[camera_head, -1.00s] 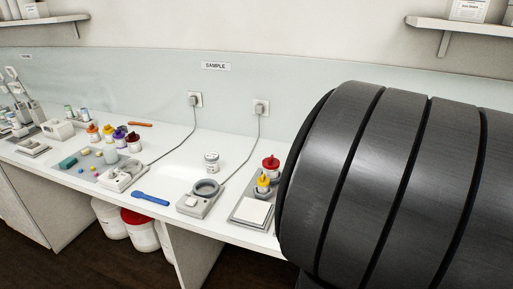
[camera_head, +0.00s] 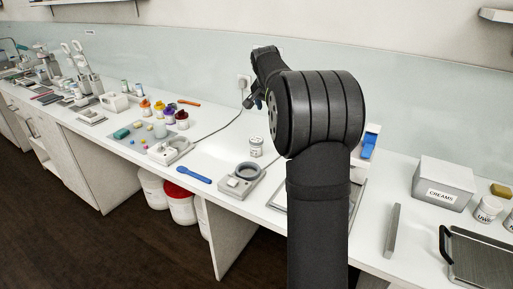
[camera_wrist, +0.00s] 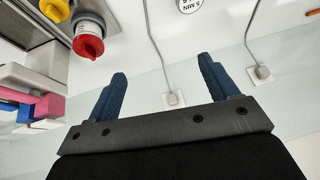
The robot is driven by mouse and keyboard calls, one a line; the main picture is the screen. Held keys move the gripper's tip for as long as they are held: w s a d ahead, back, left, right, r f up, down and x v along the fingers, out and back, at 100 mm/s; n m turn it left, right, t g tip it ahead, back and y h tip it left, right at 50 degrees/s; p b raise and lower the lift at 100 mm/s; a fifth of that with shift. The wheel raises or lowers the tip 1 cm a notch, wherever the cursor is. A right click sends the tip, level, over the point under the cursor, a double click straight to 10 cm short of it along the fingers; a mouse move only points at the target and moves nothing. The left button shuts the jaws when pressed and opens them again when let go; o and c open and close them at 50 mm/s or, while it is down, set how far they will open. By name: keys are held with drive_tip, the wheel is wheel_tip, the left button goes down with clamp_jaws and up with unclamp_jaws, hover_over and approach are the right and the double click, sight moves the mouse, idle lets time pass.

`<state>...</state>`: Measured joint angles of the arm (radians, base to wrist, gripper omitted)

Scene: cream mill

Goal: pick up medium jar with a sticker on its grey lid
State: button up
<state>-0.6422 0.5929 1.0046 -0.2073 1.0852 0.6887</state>
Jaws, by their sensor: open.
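A small white jar with a greyish lid (camera_head: 256,141) stands upright on the bench beside the grey ring-topped device. In the wrist view a round lid with a printed sticker (camera_wrist: 189,4) is cut by the top edge; it looks like the same jar. My gripper (camera_head: 257,102) is above the bench near the back wall, behind and above the jar in the head view. In the wrist view my gripper (camera_wrist: 164,80) has its two blue fingers wide apart with nothing between them.
A ring-topped device (camera_head: 241,179) and a blue spatula (camera_head: 194,174) lie nearby. A CREAMS box (camera_head: 442,185) stands right. My arm hides part of the bench.

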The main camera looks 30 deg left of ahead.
drive_tip(key=s+a+n, duration=0.2)
drive_tip(key=s+a, duration=0.1)
drive_tip(key=a, duration=0.6)
approach(256, 139)
drive_tip(key=shift+t, duration=0.4)
drive_tip(key=x, duration=0.4)
drive_tip(key=shift+s+f, duration=0.15)
drive_tip(key=shift+f, duration=0.2)
drive_tip(key=shift+x, duration=2.9)
drive_tip(key=shift+s, duration=0.1)
drive_tip(key=c, duration=1.1)
